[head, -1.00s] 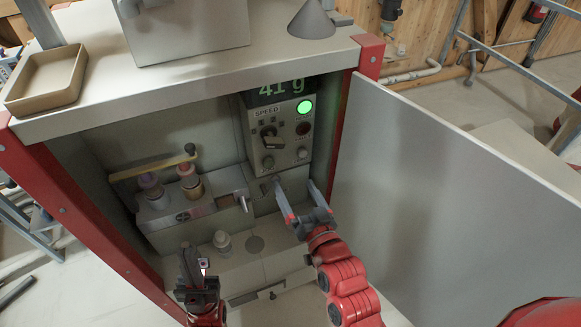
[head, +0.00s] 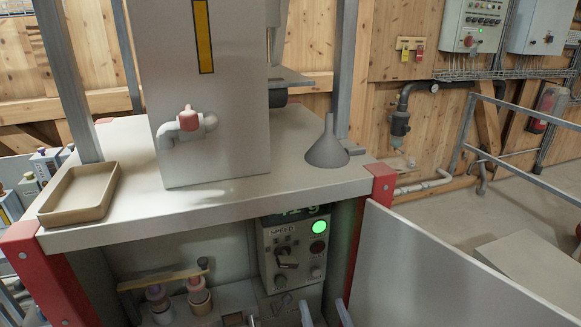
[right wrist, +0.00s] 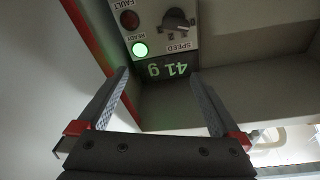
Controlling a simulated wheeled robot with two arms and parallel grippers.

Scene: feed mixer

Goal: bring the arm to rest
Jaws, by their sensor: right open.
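My right gripper (head: 324,311) shows only by its two finger tips at the bottom edge of the head view, below the control panel (head: 296,250). In the right wrist view my right gripper (right wrist: 158,78) is open and empty, its fingers wide apart. Beyond them the panel (right wrist: 155,30) appears upside down, with a lit green READY lamp (right wrist: 139,49), a dark FAULT lamp, a SPEED knob (right wrist: 174,22) and a display (right wrist: 168,69) reading 41 g. The fingers look clear of the panel. My left gripper is out of view.
A cabinet top (head: 240,205) holds a tan tray (head: 80,192), a grey column with a pink-handled valve (head: 188,120) and a grey funnel (head: 327,146). An open door panel (head: 450,270) stands at right. Bottles (head: 198,290) sit inside the cabinet.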

